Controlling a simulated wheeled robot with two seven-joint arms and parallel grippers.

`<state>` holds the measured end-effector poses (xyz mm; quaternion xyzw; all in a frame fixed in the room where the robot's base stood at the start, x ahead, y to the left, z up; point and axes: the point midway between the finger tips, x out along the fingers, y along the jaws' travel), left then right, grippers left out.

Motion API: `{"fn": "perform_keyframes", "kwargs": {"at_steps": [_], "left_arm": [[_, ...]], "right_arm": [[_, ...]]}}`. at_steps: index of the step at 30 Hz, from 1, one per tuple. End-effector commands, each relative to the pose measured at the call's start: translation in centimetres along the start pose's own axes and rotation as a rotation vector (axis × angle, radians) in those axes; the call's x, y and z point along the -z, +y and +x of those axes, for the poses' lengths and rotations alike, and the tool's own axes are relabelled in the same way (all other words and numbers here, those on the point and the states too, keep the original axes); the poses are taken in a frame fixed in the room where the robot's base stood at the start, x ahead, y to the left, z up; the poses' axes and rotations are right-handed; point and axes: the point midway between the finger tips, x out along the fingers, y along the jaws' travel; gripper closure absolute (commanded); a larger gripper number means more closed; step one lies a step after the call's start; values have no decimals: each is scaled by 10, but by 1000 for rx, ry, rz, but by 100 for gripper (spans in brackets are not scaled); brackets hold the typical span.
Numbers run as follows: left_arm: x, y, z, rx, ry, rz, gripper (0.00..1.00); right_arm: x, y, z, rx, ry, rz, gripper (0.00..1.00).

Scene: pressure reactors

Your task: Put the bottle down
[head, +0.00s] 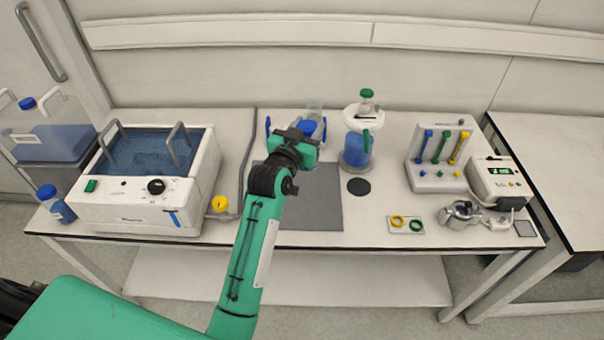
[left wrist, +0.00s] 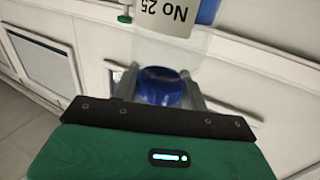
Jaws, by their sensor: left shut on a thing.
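My left gripper (head: 306,134) is shut on the blue cap of a clear bottle. In the left wrist view the blue cap (left wrist: 162,88) sits between the fingers, and the clear bottle (left wrist: 160,52) extends away from the gripper with a white label reading "No 25" upside down. In the head view the gripper is over the back of the table, behind the dark grey mat (head: 318,205), and hides part of what is there. My right gripper is not in view.
A white water bath (head: 130,205) stands left, with a blue-capped bottle (head: 60,208) beside it. A white-topped vessel (head: 357,150) stands right of the gripper. A rack with coloured tools (head: 440,178) and a small device (head: 497,185) stand further right. The mat's front is bare.

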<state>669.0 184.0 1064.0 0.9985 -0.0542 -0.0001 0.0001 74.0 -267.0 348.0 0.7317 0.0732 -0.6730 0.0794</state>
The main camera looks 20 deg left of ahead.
Motion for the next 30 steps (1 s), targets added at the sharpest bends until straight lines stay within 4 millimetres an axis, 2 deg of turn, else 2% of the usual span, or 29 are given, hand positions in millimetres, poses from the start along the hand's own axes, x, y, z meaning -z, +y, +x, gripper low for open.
{"fn": "perform_keyframes", "kwargs": {"at_steps": [1, 6, 12, 17, 24, 30], "left_arm": [[-14, 0, -1, 0, -5, 0, 100], [-59, 0, 0, 0, -2, 2, 100], [-99, -1, 0, 0, 1, 2, 100], [-112, 0, 0, -1, 3, 1, 100], [-144, 0, 0, 0, 1, 1, 100], [-150, 0, 0, 0, 4, 0, 100]], "right_arm": [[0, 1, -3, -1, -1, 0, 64], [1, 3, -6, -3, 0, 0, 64], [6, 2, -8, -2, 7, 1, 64], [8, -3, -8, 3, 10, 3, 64], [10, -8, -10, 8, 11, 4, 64], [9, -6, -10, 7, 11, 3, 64]]}}
